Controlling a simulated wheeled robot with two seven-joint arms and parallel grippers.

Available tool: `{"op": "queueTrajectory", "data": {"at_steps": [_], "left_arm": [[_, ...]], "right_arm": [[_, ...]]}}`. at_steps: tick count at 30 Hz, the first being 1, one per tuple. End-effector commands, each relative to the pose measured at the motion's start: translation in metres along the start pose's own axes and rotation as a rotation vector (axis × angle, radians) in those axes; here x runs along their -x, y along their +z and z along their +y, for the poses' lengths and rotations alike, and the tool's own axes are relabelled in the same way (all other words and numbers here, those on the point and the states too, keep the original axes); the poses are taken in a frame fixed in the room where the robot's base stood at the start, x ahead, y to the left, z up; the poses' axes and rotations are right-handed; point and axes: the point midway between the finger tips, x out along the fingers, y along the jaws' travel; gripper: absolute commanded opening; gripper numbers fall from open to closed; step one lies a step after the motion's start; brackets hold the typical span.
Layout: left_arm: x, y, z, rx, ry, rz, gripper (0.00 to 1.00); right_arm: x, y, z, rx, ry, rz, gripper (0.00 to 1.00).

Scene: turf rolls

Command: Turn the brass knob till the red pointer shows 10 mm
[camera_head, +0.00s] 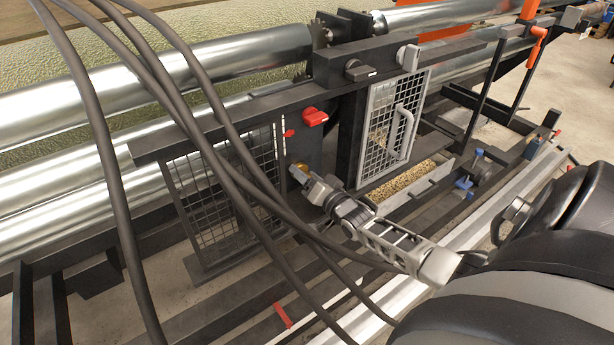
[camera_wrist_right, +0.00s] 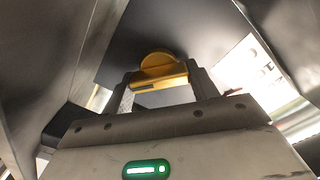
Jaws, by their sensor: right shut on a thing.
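The brass knob (camera_head: 296,170) sits low on the dark panel of the machine, to the right of the left mesh guard. My right gripper (camera_head: 304,178) reaches it from the lower right and is shut on it. In the right wrist view the yellow brass knob (camera_wrist_right: 160,66) shows between the two fingers of the gripper (camera_wrist_right: 160,84). A small red mark (camera_head: 289,133), perhaps the pointer, shows above the knob; its reading is too small to tell. A white plate with dark marks (camera_wrist_right: 262,65) is partly visible in the wrist view. My left gripper is not in view.
A mesh door (camera_head: 392,125) with a grey handle stands to the right, above a tray of granules (camera_head: 410,180). Dark hoses cross the left side. Long metal rollers (camera_head: 150,85) lie behind.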

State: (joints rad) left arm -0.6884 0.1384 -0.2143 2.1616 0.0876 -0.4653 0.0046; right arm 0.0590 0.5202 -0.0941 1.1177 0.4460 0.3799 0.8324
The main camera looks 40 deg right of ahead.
Motion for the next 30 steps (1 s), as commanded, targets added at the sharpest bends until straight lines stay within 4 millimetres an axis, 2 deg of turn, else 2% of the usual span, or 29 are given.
{"op": "queueTrajectory", "data": {"at_steps": [6, 7, 9, 20, 23, 30], "left_arm": [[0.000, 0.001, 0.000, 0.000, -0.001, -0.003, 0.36], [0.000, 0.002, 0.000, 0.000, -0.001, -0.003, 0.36], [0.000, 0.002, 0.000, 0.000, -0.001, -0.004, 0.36], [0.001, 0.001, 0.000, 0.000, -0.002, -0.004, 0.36], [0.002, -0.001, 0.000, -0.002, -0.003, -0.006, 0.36], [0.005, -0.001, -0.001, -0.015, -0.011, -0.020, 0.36]], "right_arm": [[0.001, 0.001, 0.001, 0.001, 0.002, -0.003, 0.35], [0.001, 0.001, 0.001, 0.001, 0.002, -0.002, 0.67], [0.001, 0.001, 0.001, 0.001, 0.002, -0.002, 0.80], [0.006, 0.001, 0.000, 0.001, 0.001, -0.002, 0.80], [0.019, 0.000, 0.000, 0.000, 0.002, -0.003, 0.80], [0.075, 0.001, 0.000, 0.001, 0.003, -0.005, 0.80]]}}
